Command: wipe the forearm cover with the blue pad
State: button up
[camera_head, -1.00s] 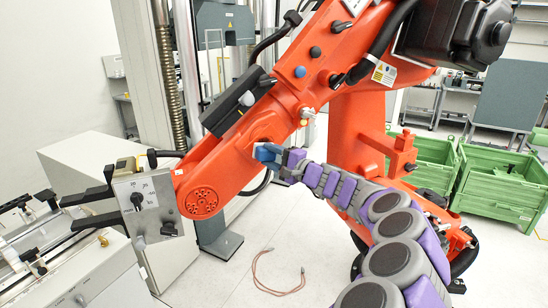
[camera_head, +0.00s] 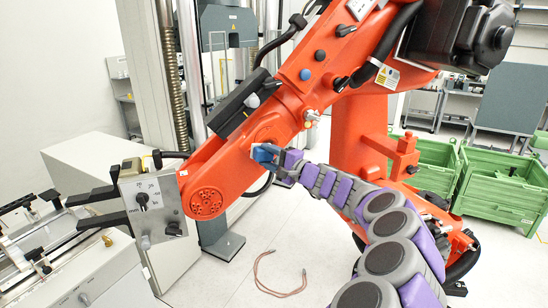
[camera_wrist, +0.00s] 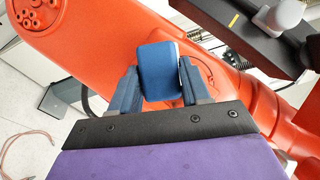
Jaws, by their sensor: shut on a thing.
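The blue pad (camera_wrist: 159,70) is a small block with a white layer along its right edge. My gripper (camera_wrist: 158,84) is shut on it, one dark blue finger on each side. In the head view, my gripper (camera_head: 272,160) and the pad (camera_head: 262,152) are at the lower side of the orange forearm cover (camera_head: 240,150). The cover also shows behind the pad in the wrist view (camera_wrist: 100,45). The pad looks close to or against the cover; I cannot tell whether they touch. The pad's far face is hidden.
A steel plate with a knob (camera_head: 150,205) and black prongs is at the forearm's left end. A black box (camera_head: 240,108) sits along its top. Green crates (camera_head: 500,190) stand at the right. A reddish cable (camera_head: 275,285) lies on the open floor.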

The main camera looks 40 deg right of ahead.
jog(key=shift+w+a+r, duration=0.15)
jog(key=shift+a+r, duration=0.1)
jog(key=shift+a, duration=0.55)
jog(key=shift+w+d, duration=0.15)
jog(key=shift+w+d+f, duration=0.1)
jog(key=shift+d+f, duration=0.05)
jog(key=shift+d, duration=0.5)
jog(key=shift+w+d+f, duration=0.1)
jog(key=shift+d+f, duration=0.05)
jog(key=shift+d, duration=0.45)
jog(key=shift+s+d, duration=0.1)
jog(key=shift+d, duration=0.05)
jog(key=shift+s+a+r+p, duration=0.15)
jog(key=shift+a+r+p, duration=0.1)
jog(key=shift+p, duration=0.15)
jog(key=shift+s+d, duration=0.3)
jog(key=shift+d, duration=0.15)
jog(key=shift+s+d+f+p, duration=0.1)
jog(key=shift+s+d+p, duration=0.1)
jog(key=shift+d, duration=0.65)
jog(key=shift+s+d+p, duration=0.1)
jog(key=shift+d+p, duration=0.15)
jog(key=shift+d, duration=0.65)
jog(key=shift+s+d+f+p, duration=0.1)
jog(key=shift+d+p, duration=0.1)
jog(key=shift+d, duration=0.65)
